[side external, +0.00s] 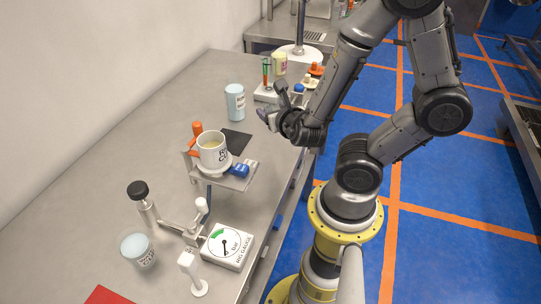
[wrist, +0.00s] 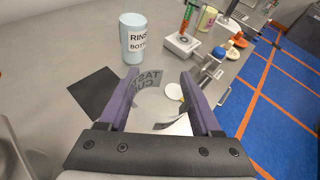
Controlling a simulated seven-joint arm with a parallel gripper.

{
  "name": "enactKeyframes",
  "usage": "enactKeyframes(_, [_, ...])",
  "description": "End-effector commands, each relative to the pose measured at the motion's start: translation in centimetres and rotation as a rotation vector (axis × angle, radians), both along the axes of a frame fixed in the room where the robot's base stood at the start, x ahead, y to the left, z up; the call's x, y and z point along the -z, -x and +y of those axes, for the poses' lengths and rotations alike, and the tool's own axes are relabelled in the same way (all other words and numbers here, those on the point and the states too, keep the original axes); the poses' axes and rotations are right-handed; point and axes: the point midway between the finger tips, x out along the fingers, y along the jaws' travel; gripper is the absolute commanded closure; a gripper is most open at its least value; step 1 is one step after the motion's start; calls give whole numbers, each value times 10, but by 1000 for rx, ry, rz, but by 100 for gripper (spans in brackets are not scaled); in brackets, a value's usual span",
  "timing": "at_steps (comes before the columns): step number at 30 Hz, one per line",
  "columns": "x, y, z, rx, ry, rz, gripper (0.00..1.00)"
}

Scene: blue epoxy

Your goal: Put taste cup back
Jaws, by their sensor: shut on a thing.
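The taste cup (wrist: 152,97) is a small clear-grey cup with dark lettering that looks mirrored. It sits between the purple fingers of my gripper (wrist: 158,100) in the wrist view, with both fingers closed on its sides. In the side external view my gripper (side external: 266,115) is above the right edge of the bench, to the right of the black mat (side external: 236,141). The cup is too small and too covered to make out there. The black mat also shows in the wrist view (wrist: 84,94), to the left of the fingers.
A light blue rinse bottle (side external: 235,102) stands behind the mat. A white mug (side external: 213,150) sits on a raised stand with a blue part. A gauge (side external: 228,246) and a pale blue cup (side external: 137,249) are in front. A tube rack (side external: 267,93) stands at the back.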

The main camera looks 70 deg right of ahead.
Motion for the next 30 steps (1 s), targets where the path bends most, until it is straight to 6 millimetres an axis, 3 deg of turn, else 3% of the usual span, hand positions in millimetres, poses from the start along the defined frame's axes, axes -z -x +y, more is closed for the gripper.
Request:
enactKeyframes(3, [16, -3, 13, -57, -1, 2, 94])
enactKeyframes(8, [24, -6, 21, -91, -1, -1, 94])
enactKeyframes(30, [92, -7, 21, -91, -2, -2, 94])
